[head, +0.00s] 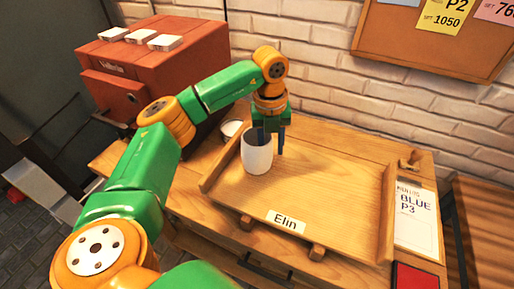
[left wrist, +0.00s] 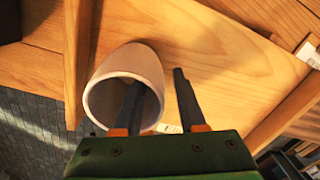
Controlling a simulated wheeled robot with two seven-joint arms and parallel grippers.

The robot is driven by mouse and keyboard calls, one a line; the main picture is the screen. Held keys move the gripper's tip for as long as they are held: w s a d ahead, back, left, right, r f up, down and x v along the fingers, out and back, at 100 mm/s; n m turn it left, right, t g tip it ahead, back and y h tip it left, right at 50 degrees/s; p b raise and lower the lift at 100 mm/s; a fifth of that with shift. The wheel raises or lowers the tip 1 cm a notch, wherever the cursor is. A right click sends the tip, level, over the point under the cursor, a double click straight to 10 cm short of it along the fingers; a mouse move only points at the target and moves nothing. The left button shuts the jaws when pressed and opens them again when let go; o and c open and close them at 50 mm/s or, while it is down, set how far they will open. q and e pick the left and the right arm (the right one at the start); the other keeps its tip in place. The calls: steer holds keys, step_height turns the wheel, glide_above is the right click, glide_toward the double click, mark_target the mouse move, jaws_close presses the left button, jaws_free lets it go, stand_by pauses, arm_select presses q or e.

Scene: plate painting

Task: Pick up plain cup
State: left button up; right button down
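The plain white cup (head: 257,157) stands upright on the left part of the wooden tray (head: 330,190), inside the tray's left wall. My left gripper (head: 270,140) points down at the cup from above, with its fingers apart. In the left wrist view, the cup (left wrist: 106,98) lies left of centre with its mouth towards the camera. One finger of the gripper (left wrist: 158,80) reaches into the cup's mouth and the other is outside its right side. The cup's wall is between the fingers. A gap shows beside the outer finger. My right gripper is not in view.
A red oven-like box (head: 160,75) stands at the back left. A small white round item (head: 232,129) sits just outside the tray's left wall. A paper (head: 416,220) reading "BLUE P3" and a red pad (head: 414,277) lie right of the tray. The tray's middle is clear.

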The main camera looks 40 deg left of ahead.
arm_select(q)
jaws_close()
stand_by(1.3)
